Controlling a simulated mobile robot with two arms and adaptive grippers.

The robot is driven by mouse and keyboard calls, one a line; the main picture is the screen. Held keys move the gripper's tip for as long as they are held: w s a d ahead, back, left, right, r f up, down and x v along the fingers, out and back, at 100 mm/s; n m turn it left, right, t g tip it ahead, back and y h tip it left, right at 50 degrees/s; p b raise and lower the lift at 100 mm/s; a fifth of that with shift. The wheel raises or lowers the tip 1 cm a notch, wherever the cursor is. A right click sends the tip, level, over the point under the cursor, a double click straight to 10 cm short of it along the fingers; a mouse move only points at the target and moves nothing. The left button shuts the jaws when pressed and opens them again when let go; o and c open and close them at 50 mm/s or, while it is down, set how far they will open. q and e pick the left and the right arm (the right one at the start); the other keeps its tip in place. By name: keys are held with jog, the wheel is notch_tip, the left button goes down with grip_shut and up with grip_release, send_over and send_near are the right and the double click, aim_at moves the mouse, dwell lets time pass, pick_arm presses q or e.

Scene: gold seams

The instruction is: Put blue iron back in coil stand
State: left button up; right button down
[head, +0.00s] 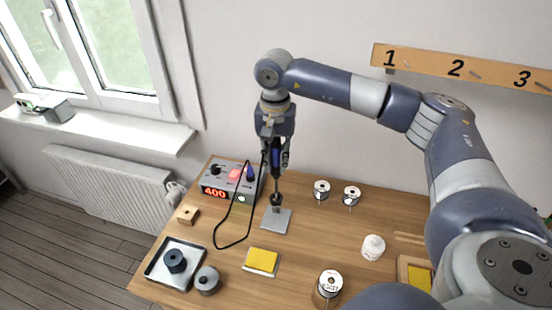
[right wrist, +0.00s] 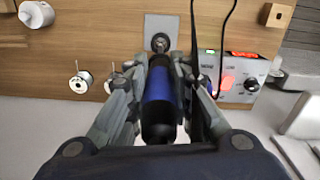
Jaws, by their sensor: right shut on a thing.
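My right gripper (head: 275,158) is shut on the blue iron (head: 276,163), which it holds upright with the tip downward. The blue handle (right wrist: 158,88) also shows between the fingers in the right wrist view. The coil stand (head: 276,221) is a grey plate with a dark coil holder, standing on the table right below the iron. The iron's shaft meets the top of the coil in the head view; I cannot tell how far the tip is inside. The stand's plate (right wrist: 160,24) shows beyond the iron in the right wrist view. My left gripper is out of view.
The station (head: 229,180) reading 400 stands left of the stand, its black cable looping beside it. A yellow sponge (head: 261,260), a tray (head: 160,277) with a dark spool, a grey pot (head: 207,281), several metal spools and a white jar (head: 373,246) stand around.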

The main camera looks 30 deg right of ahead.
aim_at(276, 185)
jog(key=shift+f+b, duration=4.55)
jog(key=shift+f, duration=0.5)
dwell(1.6)
jog(key=c, duration=0.9)
grip_release()
jog(key=shift+o, duration=0.2)
jog(key=shift+r, duration=0.15)
